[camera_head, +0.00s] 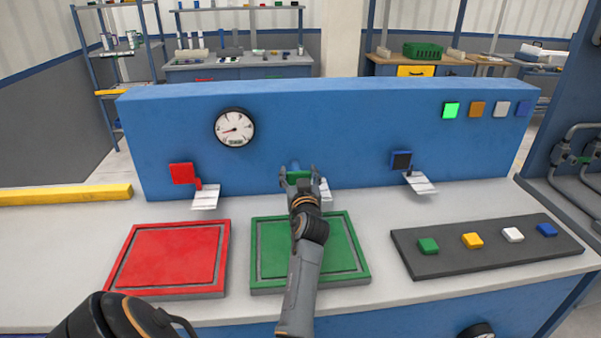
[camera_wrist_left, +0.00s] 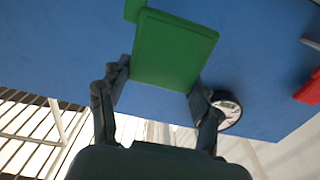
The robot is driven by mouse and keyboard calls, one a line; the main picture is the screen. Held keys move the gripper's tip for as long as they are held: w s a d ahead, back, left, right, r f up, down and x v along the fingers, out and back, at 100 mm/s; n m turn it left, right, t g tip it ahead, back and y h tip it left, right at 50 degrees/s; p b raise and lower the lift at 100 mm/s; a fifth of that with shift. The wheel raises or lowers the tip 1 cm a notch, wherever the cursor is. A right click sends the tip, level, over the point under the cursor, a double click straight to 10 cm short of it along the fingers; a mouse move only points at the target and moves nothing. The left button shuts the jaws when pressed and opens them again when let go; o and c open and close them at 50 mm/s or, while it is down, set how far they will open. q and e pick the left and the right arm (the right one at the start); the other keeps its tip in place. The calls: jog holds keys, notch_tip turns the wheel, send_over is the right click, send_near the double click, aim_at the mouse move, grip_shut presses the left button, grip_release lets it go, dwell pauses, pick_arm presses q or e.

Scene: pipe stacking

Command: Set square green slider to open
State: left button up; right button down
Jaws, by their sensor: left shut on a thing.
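The slider's track and any open mark cannot be made out. My right gripper is not in view.
A round gauge (camera_head: 234,127) is on the panel at upper left. White tags (camera_head: 205,197) hang near the sliders. Red (camera_head: 165,260) and green (camera_head: 330,245) square trays and a dark board with coloured buttons (camera_head: 480,262) lie on the counter. A lit green square (camera_head: 451,110) is at upper right.

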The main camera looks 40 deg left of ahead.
pick_arm(q)
jog(key=shift+d+f, duration=0.1)
jog(key=shift+f, duration=0.05)
jog(key=o, duration=1.6)
jog(key=shift+o, duration=0.5)
notch_tip(320, 180, up, 10)
jog(key=shift+r, duration=0.1)
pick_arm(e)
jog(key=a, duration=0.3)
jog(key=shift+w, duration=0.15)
